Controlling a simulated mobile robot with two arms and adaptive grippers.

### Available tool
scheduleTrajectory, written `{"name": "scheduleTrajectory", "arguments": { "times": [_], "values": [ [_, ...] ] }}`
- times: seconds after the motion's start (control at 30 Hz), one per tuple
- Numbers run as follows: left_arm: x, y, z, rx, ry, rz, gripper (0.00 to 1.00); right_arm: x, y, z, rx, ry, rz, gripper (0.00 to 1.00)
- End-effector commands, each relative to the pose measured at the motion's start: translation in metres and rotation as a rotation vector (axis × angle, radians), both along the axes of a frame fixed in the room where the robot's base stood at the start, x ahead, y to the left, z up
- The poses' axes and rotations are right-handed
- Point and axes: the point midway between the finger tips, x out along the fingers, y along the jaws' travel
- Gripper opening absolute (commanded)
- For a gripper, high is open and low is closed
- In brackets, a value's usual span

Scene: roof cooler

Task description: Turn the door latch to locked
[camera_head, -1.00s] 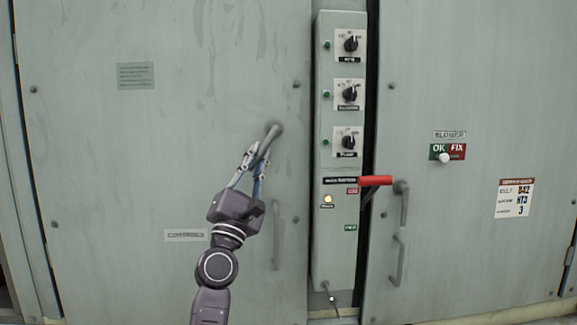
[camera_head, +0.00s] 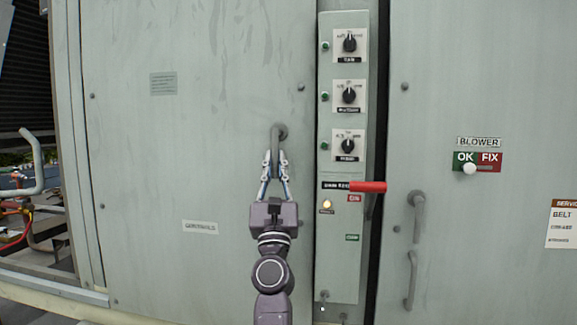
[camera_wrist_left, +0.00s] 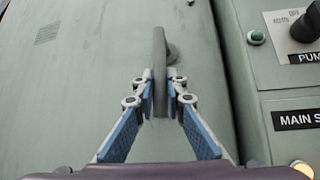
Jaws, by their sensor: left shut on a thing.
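The grey door latch (camera_head: 276,140) is on the left door, beside the control panel. Its handle hangs nearly straight down from a round pivot at its upper right. My left gripper (camera_head: 275,158) is shut on the lower part of the latch handle, with a finger on each side. The left wrist view shows the latch (camera_wrist_left: 159,60) between the blue-padded fingers of the gripper (camera_wrist_left: 161,92). My right gripper is not in view.
A control panel (camera_head: 341,250) with several black knobs stands right of the latch. A red lever (camera_head: 368,187) sticks out from it. The right door has grey handles (camera_head: 417,215) and an OK/FIX slider (camera_head: 470,168). A plate (camera_head: 200,227) is low on the left door.

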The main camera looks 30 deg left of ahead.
Motion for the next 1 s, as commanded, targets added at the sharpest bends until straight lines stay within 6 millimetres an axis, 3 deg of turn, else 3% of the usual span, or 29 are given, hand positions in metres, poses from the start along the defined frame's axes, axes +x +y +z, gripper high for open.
{"name": "scheduleTrajectory", "arguments": {
  "times": [0.47,0.5,0.63,1.0],
  "values": [
    [0.001,0.001,0.001,-0.016,-0.007,-0.012,0.0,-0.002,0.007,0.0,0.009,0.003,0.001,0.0],
    [0.001,0.001,0.001,-0.016,-0.007,-0.011,0.16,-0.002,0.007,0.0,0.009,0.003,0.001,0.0],
    [0.001,0.002,0.001,-0.015,-0.006,-0.009,0.29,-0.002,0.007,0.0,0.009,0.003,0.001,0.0],
    [-0.003,0.001,-0.003,-0.014,-0.006,-0.006,0.29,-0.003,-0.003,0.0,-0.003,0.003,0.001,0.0]
  ]
}}
